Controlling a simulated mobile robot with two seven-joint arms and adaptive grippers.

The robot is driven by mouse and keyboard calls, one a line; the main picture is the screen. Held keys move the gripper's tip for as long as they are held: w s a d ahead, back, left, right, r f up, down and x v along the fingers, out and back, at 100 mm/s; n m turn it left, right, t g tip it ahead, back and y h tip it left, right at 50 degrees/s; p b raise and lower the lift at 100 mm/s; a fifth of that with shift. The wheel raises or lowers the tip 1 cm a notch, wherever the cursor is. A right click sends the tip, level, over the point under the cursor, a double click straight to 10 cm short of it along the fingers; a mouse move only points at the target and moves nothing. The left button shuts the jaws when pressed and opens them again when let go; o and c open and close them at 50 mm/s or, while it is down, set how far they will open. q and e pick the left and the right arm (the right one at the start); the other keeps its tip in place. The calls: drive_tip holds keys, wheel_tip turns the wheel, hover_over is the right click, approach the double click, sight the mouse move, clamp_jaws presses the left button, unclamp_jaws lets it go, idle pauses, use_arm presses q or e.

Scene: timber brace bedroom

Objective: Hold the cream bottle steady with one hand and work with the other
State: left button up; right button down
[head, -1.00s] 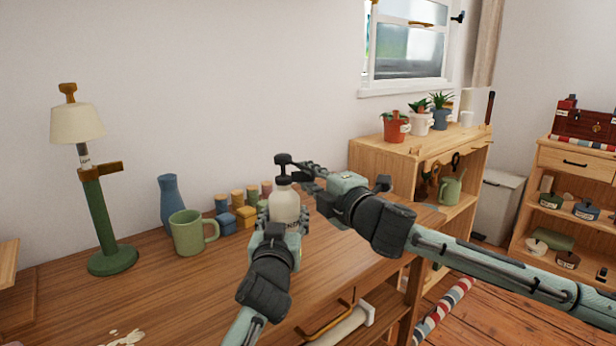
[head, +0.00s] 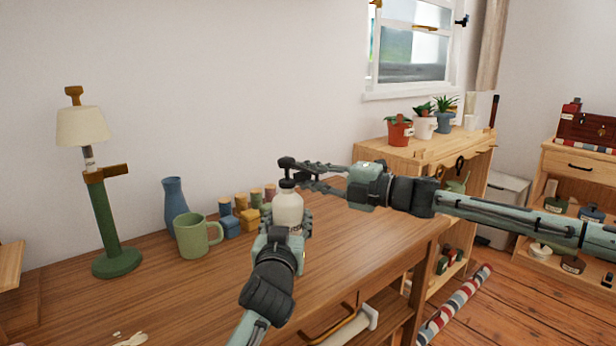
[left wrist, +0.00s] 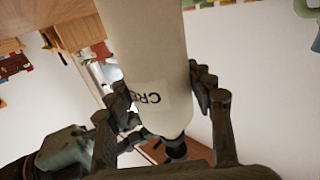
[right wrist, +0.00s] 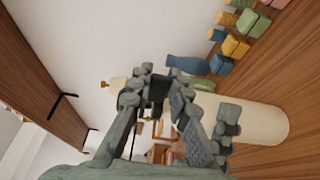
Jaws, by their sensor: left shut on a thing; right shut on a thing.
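The cream bottle (head: 287,207) is pale, with a dark collar and a dark top (head: 286,163). It looks upright above the desk (head: 200,290); its base is hidden. My left gripper (head: 288,222) is shut around the bottle's lower body from the front. In the left wrist view the bottle (left wrist: 150,50) shows a label reading "CRE" between the fingers. My right gripper (head: 296,168) reaches in from the right, level with the dark top, and is shut on it. In the right wrist view the fingertips (right wrist: 158,88) close on a dark piece beside the bottle body (right wrist: 255,118).
A green mug (head: 192,237), a blue vase (head: 175,206) and several small coloured blocks (head: 231,226) stand left of the bottle. A green lamp (head: 107,215) is farther left. The desk right of the bottle is clear. A shelf with potted plants (head: 399,131) stands behind my right arm.

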idle(0.3)
drive_tip(key=c, duration=1.4)
unclamp_jaws()
drive_tip(key=v, duration=1.2)
drive_tip(key=shift+w, duration=0.2)
use_arm(q)
drive_tip(key=o, duration=1.5)
drive_tip(key=shift+c, duration=0.2)
drive_tip(key=shift+s, duration=0.1)
